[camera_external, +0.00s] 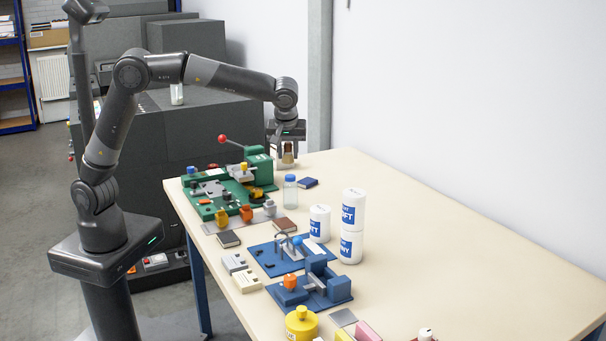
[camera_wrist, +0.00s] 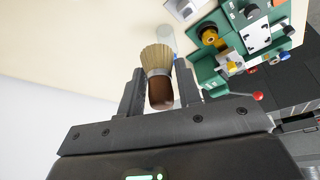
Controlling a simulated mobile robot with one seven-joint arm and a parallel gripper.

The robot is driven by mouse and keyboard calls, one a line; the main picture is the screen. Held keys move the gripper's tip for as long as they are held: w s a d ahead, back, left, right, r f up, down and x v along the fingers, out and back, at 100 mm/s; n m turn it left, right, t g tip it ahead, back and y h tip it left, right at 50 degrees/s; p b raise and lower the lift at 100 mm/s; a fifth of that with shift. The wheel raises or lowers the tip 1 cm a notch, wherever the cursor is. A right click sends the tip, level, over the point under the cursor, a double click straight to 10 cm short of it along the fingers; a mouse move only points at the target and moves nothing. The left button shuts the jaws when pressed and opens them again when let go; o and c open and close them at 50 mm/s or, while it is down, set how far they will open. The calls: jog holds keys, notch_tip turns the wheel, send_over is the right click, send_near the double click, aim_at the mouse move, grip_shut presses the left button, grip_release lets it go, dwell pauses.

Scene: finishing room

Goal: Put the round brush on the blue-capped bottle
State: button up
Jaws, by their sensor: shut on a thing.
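The round brush (camera_wrist: 161,88) has pale bristles and a brown handle with a metal band. My gripper (camera_wrist: 159,80) is shut on it by the handle, bristles pointing away from the palm. In the external view my gripper (camera_external: 287,150) hangs over the far end of the table with the brush (camera_external: 288,157) between its fingers. The clear blue-capped bottle (camera_external: 290,193) stands upright on the table, apart from the brush and nearer the external camera. In the wrist view the bottle (camera_wrist: 167,37) shows beyond the bristles, which partly hide it; its cap is unclear there.
A green machine (camera_external: 258,168) with a red-knobbed lever stands left of the bottle. White cans (camera_external: 352,246), one stacked on another, and blue fixtures (camera_external: 322,287) stand nearer the camera. The right tabletop (camera_external: 450,250) is clear.

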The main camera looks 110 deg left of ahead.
jog(key=s+a+n, duration=0.2)
jog(key=s+a, duration=0.1)
send_over(290, 175)
jog(key=shift+g, duration=0.3)
notch_tip(290, 175, down, 6)
jog(key=shift+d+f, duration=0.15)
jog(key=shift+w+f+m, duration=0.1)
jog(key=shift+f+m, duration=0.2)
jog(key=shift+f, duration=1.65)
jog(key=shift+f, duration=0.1)
jog(key=o, duration=1)
jog(key=shift+c, duration=0.2)
